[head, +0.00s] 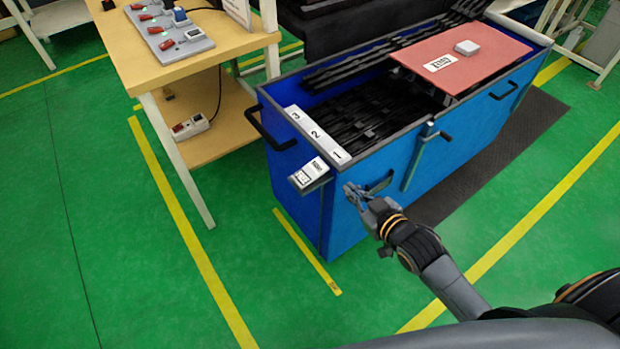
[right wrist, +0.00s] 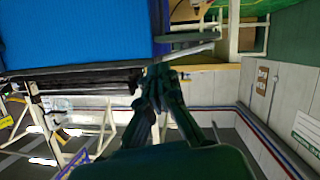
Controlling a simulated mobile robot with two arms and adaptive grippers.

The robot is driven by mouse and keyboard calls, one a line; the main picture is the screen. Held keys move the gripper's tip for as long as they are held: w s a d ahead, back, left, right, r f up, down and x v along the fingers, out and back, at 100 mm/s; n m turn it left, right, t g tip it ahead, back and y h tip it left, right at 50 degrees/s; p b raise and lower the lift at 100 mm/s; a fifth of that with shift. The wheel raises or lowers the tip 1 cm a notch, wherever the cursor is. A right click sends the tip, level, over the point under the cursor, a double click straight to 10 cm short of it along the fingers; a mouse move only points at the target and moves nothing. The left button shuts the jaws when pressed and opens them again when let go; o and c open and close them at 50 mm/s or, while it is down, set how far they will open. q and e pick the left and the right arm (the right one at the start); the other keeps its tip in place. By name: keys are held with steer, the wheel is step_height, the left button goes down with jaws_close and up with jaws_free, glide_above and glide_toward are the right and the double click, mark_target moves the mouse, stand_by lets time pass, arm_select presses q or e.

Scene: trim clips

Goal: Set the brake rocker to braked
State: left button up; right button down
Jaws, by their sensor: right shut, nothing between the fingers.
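A blue cart (head: 375,165) stands in the middle of the head view. A small white labelled unit (head: 312,172) sits on a bracket at its near left corner; it may carry the brake rocker, but its position is too small to read. My right gripper (head: 350,190) is shut and empty, just right of this unit and in front of the cart's side; I cannot tell whether it touches the cart. In the right wrist view the shut fingers (right wrist: 160,74) are below the blue cart wall (right wrist: 75,35). My left gripper is not in view.
The cart holds black clips and a pink board (head: 478,58). A black handle (head: 262,125) sticks out at its left end. A wooden table (head: 120,45) at the left carries a panel with red switches (head: 165,38). Green floor is free in front.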

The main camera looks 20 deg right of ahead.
steer(key=a+r+n+y, duration=0.1)
steer(key=a+r, duration=0.2)
steer(key=r, duration=0.4)
glide_above(325, 171)
steer(key=s+a, duration=0.2)
steer(key=f, duration=0.2)
steer(key=shift+w+d+f+t, duration=0.2)
steer(key=shift+w+f+t, duration=0.1)
steer(key=shift+t, duration=0.1)
steer(key=f, duration=0.1)
steer(key=w+f, duration=0.1)
steer(key=f, duration=0.1)
steer(key=shift+d+f, duration=0.15)
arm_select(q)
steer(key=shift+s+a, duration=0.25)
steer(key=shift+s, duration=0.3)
arm_select(e)
steer(key=shift+d+f, duration=0.15)
steer(key=shift+f, duration=0.35)
steer(key=shift+w+d+f+m+y, duration=0.1)
steer(key=shift+d+f+m+y, duration=0.25)
steer(key=shift+f+m, duration=0.25)
steer(key=shift+d+f+m+y, duration=0.15)
steer(key=shift+m+y, duration=0.1)
steer(key=shift+m, duration=0.3)
steer(key=shift+d+f+m+y, duration=0.1)
steer(key=shift+f+m+y, duration=0.1)
steer(key=shift+m, duration=0.35)
